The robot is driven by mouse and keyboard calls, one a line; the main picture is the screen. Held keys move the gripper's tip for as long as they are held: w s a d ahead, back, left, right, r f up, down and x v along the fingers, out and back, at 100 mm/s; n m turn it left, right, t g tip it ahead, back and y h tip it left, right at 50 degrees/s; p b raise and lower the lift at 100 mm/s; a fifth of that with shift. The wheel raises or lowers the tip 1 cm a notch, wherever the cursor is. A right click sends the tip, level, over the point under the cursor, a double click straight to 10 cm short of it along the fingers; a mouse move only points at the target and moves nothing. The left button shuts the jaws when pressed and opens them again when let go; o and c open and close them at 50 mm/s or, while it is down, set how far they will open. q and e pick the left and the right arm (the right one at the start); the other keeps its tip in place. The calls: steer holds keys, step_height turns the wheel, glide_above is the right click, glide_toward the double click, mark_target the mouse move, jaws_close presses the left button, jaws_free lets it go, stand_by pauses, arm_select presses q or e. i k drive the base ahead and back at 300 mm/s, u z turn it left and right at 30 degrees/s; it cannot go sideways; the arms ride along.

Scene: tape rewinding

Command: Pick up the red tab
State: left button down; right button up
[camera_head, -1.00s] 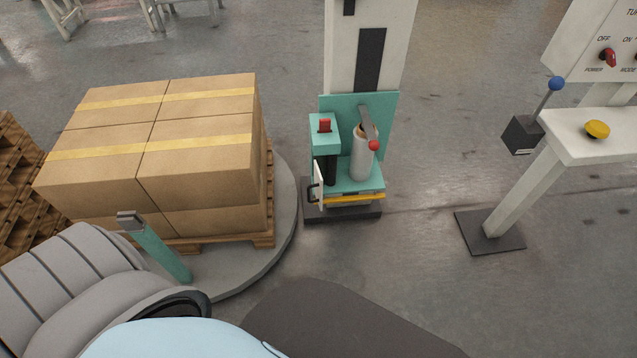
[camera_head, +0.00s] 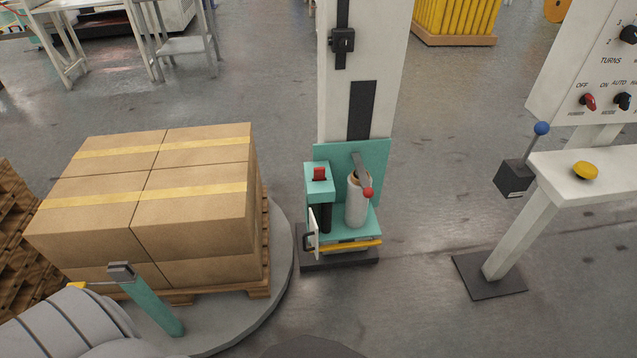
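The carriage sits low in front of a white column (camera_head: 341,105). Beside the tab, a white film roll (camera_head: 357,205) stands upright under a grey lever with a red ball end (camera_head: 368,192). A grey arm link of mine shows at the lower left. Neither of my grippers is in view.
Stacked cardboard boxes (camera_head: 190,212) on a wooden pallet stand on a round grey turntable (camera_head: 284,285) at left. A teal post (camera_head: 152,306) rises at its front. A control stand (camera_head: 516,240) with a yellow button is at right. Floor between carriage and stand is clear.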

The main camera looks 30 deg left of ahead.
mark_target(320, 173)
steer(key=z, duration=0.35)
steer(key=i, duration=1.95)
steer(key=u, duration=2.55)
